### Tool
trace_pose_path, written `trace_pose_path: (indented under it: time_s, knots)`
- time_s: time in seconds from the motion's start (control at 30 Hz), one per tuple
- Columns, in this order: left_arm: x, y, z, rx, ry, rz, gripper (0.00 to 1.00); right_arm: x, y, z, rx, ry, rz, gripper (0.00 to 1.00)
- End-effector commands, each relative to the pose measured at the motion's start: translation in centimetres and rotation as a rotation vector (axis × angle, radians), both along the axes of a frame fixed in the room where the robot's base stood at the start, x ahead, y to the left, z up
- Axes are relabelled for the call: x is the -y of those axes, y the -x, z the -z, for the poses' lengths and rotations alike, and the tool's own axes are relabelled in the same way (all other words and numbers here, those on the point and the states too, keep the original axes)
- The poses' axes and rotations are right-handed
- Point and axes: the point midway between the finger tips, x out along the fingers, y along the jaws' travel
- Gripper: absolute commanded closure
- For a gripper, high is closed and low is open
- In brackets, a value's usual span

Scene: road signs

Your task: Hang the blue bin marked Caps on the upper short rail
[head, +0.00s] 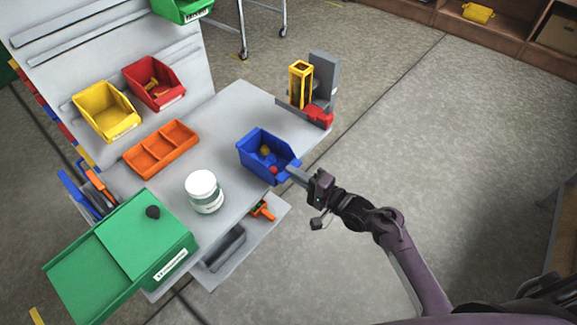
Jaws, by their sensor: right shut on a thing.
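The blue bin (258,167) holds a few small pieces, one yellow and one red. It is over the right part of the grey bench top; I cannot tell whether it rests there or is slightly raised. No Caps label is readable on it. My right gripper (293,173) is shut on the bin's right edge, its arm coming from the lower right. A pale back panel (62,58) at upper left carries long dark rail lines (80,36); I cannot tell which is the upper short rail. My left gripper is not in view.
A red bin (168,98) and a yellow bin (113,124) are at the panel, a green bin (181,13) at its top. An orange tray (160,150), white jar (204,191) and green box (140,240) are on the bench. A yellow-and-grey device (323,80) stands behind right.

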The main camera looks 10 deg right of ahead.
Motion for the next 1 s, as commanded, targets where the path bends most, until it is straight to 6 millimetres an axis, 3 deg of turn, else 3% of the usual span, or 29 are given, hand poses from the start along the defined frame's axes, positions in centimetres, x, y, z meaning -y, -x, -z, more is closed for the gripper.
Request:
trace_pose_path:
  time_s: [0.73,1.0]
  knots:
    - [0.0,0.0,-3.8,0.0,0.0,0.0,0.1,4.7,5.9,-0.2,-0.001,0.001,0.0,1.0]
    - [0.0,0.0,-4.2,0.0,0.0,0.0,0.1,5.6,7.0,-0.1,0.003,0.0,0.0,1.0]
